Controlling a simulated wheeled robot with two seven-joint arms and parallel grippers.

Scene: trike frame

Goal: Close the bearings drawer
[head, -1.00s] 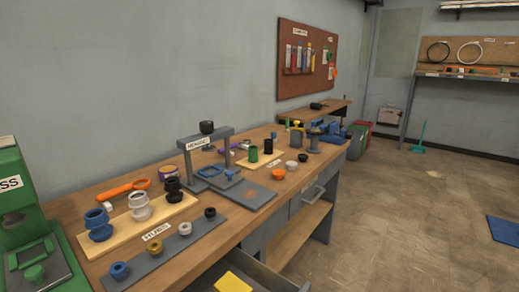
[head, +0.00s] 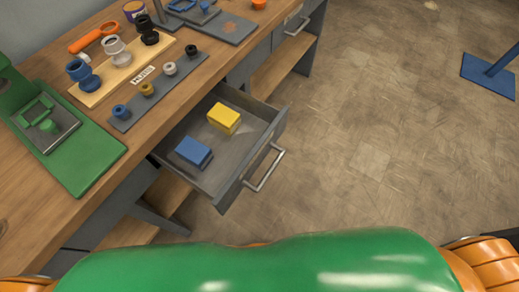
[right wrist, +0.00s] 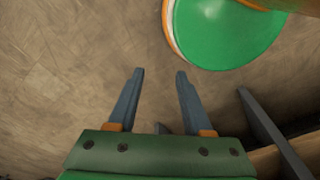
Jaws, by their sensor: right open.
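The bearings drawer (head: 195,186) stands pulled out from under the workbench in the head view. A yellow box (head: 224,119) and a blue box (head: 194,152) lie inside it. Its metal handle (head: 265,168) is on the front panel, facing right. My right gripper (right wrist: 158,75) shows in the right wrist view with its two fingers apart and nothing between them, over the floor. It is not in the head view, and no handle shows in the right wrist view. My left gripper is in neither view.
The wooden workbench (head: 22,188) carries a green press (head: 75,165), a grey hub strip (head: 130,117) and a board of cups (head: 93,96). A second, shut drawer handle (head: 297,22) is farther along. The floor (head: 370,130) right of the drawer is clear up to a blue stand (head: 490,75).

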